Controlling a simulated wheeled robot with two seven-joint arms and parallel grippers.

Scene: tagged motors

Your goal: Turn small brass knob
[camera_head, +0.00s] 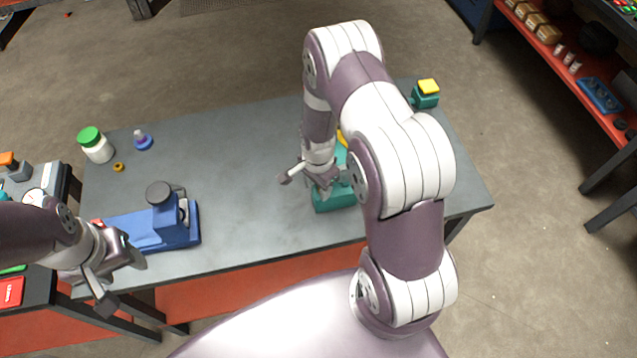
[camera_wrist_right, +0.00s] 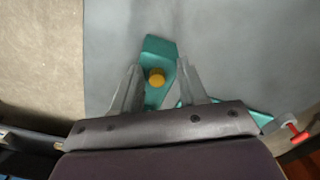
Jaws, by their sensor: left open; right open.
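A small yellow-brass round knob (camera_wrist_right: 157,78) sits on a teal fixture (camera_wrist_right: 160,48) in the right wrist view. In the head view the teal fixture (camera_head: 334,201) is partly hidden behind my right arm, with a bit of yellow (camera_head: 341,138) showing beside the arm. My right gripper (camera_head: 304,184) is open and points down over the fixture. In the right wrist view its two fingers stand apart, with the knob showing between them; I cannot tell whether they touch it. My left gripper (camera_head: 122,284) is open and empty near the table's front left edge.
A blue device with a dark round knob (camera_head: 158,192) stands at the table's left. A green-lidded jar (camera_head: 96,145), a yellow ring (camera_head: 118,167) and a blue-and-purple piece (camera_head: 142,141) are behind it. A teal block with a yellow top (camera_head: 426,94) stands back right. The grey table's (camera_head: 240,170) middle is clear.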

